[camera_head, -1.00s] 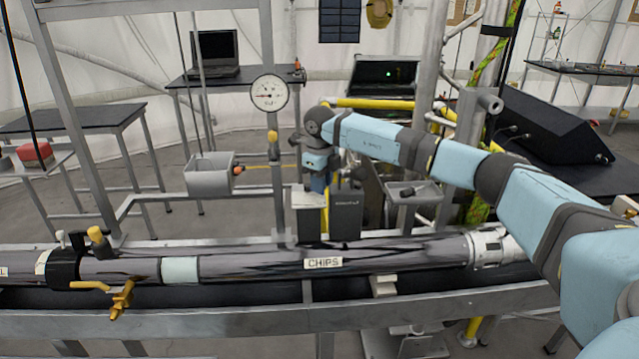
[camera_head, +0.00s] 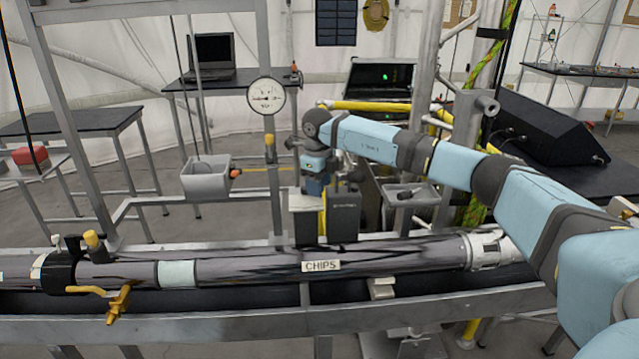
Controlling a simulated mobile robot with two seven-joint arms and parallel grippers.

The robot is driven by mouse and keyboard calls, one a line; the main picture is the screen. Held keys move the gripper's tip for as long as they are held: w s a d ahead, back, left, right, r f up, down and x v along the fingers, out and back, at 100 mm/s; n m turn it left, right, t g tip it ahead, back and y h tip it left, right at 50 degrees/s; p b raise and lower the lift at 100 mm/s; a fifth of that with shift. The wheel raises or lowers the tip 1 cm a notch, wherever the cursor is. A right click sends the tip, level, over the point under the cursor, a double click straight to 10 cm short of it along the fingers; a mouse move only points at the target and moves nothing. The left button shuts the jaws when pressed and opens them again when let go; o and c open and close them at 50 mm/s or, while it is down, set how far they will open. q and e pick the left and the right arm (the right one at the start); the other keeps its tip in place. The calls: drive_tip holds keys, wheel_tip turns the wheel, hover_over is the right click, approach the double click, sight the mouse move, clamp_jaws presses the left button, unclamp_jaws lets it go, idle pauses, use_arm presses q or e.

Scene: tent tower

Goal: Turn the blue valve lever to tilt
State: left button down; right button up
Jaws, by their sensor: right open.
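I cannot make out a blue valve lever; the blue near the gripper looks like part of my wrist. A brass valve with a yellow handle (camera_head: 118,302) sits at the left front of the pipe, far from the gripper. My left gripper is not in view.
A pressure gauge (camera_head: 266,96) stands on a post left of the gripper. Grey bins flank the arm at left (camera_head: 207,186) and right (camera_head: 412,197). A yellow rail (camera_head: 372,106) runs behind the wrist. A metal frame rises at the left.

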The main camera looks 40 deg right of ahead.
drive_tip(key=r, duration=0.3)
drive_tip(key=r+b, duration=0.1)
drive_tip(key=r, duration=0.3)
drive_tip(key=shift+s+a+r, duration=0.1)
drive_tip(key=shift+a+r, duration=0.1)
drive_tip(key=shift+r, duration=0.1)
drive_tip(key=shift+f, duration=0.1)
